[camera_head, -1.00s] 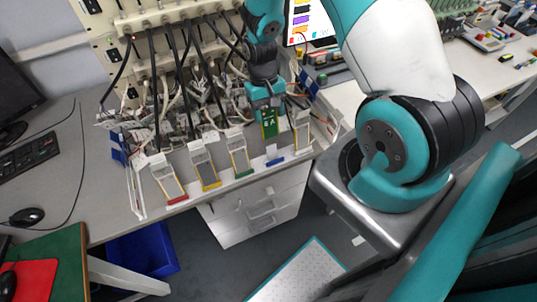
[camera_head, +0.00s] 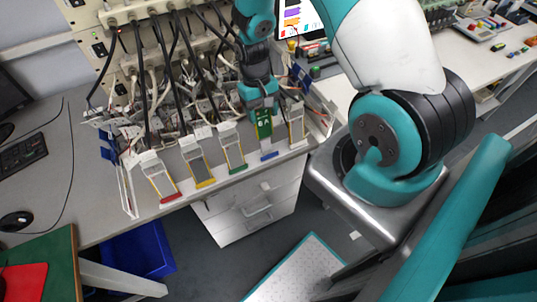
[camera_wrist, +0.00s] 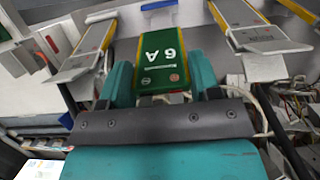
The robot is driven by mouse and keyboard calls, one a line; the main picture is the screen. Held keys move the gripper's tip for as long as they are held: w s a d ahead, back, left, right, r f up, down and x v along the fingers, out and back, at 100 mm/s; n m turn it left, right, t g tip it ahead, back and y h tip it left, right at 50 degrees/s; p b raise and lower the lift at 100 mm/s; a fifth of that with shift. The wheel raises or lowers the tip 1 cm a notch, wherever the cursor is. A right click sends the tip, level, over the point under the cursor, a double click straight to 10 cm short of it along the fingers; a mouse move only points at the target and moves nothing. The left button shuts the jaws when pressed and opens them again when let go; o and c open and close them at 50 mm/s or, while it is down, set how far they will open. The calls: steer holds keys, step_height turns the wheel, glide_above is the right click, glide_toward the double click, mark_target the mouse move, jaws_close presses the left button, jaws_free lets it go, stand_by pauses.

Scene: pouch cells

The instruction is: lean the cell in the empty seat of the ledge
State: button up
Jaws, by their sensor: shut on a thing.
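The green cell (camera_head: 264,124), marked "6A", is held upright in my gripper (camera_head: 260,102). In the wrist view the cell (camera_wrist: 161,58) sits between the two teal fingers (camera_wrist: 160,78), which are shut on it. The ledge's empty seat has a blue front (camera_head: 268,156) and lies just below the cell's lower end. It stands between the seat with a green front and the one at the right end. I cannot tell whether the cell touches the seat.
Leaning cells fill the other seats: red-fronted (camera_head: 158,177), yellow-fronted (camera_head: 196,165), green-fronted (camera_head: 232,151), and one at the right end (camera_head: 296,124). Cables (camera_head: 180,80) hang close behind. A white drawer unit (camera_head: 250,205) stands under the bench.

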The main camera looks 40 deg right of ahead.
mark_target(266, 133)
steer(key=shift+b+x, duration=1.85)
steer(key=shift+x, duration=1)
steer(key=shift+f, duration=0.15)
steer(key=shift+s+f+b, duration=0.2)
steer(key=shift+f+b, duration=0.4)
steer(key=shift+f, duration=0.1)
steer(key=o, duration=1)
steer(key=shift+p+v, duration=2.9)
steer(key=shift+v, duration=0.95)
steer(key=shift+r+p, duration=1.55)
steer(key=shift+r, duration=0.4)
